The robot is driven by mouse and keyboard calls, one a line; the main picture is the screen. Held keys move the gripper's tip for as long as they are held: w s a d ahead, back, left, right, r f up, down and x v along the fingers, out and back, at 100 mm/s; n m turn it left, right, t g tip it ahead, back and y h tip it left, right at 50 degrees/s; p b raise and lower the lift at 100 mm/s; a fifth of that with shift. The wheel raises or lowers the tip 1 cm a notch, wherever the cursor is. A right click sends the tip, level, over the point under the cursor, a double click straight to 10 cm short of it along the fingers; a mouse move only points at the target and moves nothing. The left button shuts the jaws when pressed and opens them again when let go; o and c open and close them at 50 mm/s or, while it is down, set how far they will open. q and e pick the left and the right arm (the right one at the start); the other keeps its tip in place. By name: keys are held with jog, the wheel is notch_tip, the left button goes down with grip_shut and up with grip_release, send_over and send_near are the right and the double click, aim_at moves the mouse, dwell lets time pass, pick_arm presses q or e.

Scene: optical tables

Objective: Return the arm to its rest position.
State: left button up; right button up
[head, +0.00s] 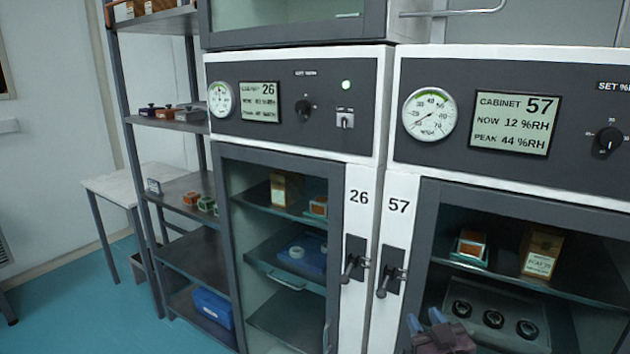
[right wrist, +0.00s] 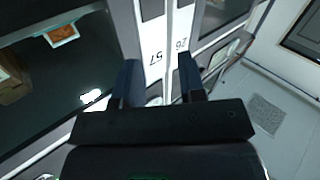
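My right gripper (head: 425,322) shows at the bottom of the head view, in front of cabinet 57 (head: 398,190). In the right wrist view its two dark fingers (right wrist: 158,75) stand apart with nothing held between them. Beyond them are the white door strips marked 57 and 26. The door handle of cabinet 57 (head: 390,273) is to the upper left of the gripper in the head view, apart from it. The rest of the right arm is out of the head view. My left gripper is not in view.
Cabinet 26 (head: 358,190) stands beside cabinet 57; both glass doors look closed. Its handle (head: 354,262) juts out. An open shelf rack (head: 200,258) with small boxes and a blue bin (head: 212,307) stands left. The teal floor (head: 95,300) at lower left is clear.

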jog(key=s+d+f+m+g+h, duration=0.1)
jog(key=s+d+f+g, duration=0.2)
jog(key=s+f, duration=0.8)
jog(key=s+d+f+m+g+h, duration=0.1)
jog(key=s+d+f+g+h, duration=0.1)
jog(key=s+f, duration=0.9)
jog(key=shift+s+d+m+g, duration=0.3)
jog(key=shift+s+d+g, duration=0.2)
jog(key=shift+s+d, duration=0.45)
jog(key=shift+a+f, duration=0.1)
jog(key=shift+a, duration=0.05)
